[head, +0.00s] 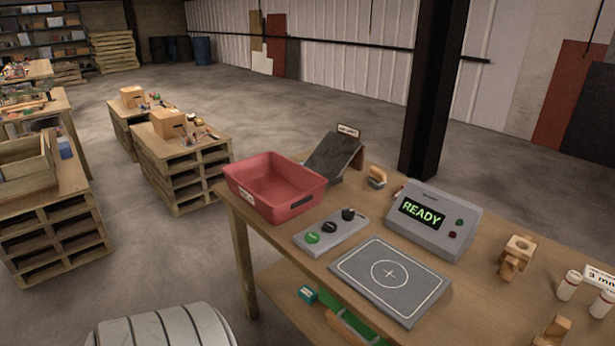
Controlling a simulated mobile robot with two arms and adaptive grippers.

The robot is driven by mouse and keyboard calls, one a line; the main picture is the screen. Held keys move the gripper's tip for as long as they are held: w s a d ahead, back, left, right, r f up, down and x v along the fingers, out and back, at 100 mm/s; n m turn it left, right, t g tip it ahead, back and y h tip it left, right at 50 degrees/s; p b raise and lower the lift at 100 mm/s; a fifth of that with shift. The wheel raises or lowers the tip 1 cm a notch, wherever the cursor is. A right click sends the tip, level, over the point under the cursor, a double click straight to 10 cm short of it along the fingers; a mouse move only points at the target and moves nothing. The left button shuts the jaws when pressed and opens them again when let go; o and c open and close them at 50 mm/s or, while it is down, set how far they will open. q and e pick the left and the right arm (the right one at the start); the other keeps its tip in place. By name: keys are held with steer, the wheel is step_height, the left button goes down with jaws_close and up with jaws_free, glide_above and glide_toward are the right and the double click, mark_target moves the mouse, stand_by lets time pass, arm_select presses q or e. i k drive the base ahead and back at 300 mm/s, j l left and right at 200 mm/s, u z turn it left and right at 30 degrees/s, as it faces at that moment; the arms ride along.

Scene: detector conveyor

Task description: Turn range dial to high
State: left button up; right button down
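A small grey control panel (310,244) lies on the wooden table in the head view. It has a green button (313,238) at its left end, a flat black round control (329,227) in the middle and a raised black knob (348,214) at its right end. Their labels and settings are too small to read, so I cannot tell which is the range dial. Neither of my grippers is in view.
A red bin (250,197) stands left of the panel, with a dark sloped ramp (332,158) behind it. A grey plate with a crosshair (354,270) lies in front. Wooden pieces (516,254) and white cylinders (569,284) are at right. A dark column (437,90) rises behind the table.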

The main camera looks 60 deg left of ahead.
mark_target(348, 215)
steer(key=u, duration=1.6)
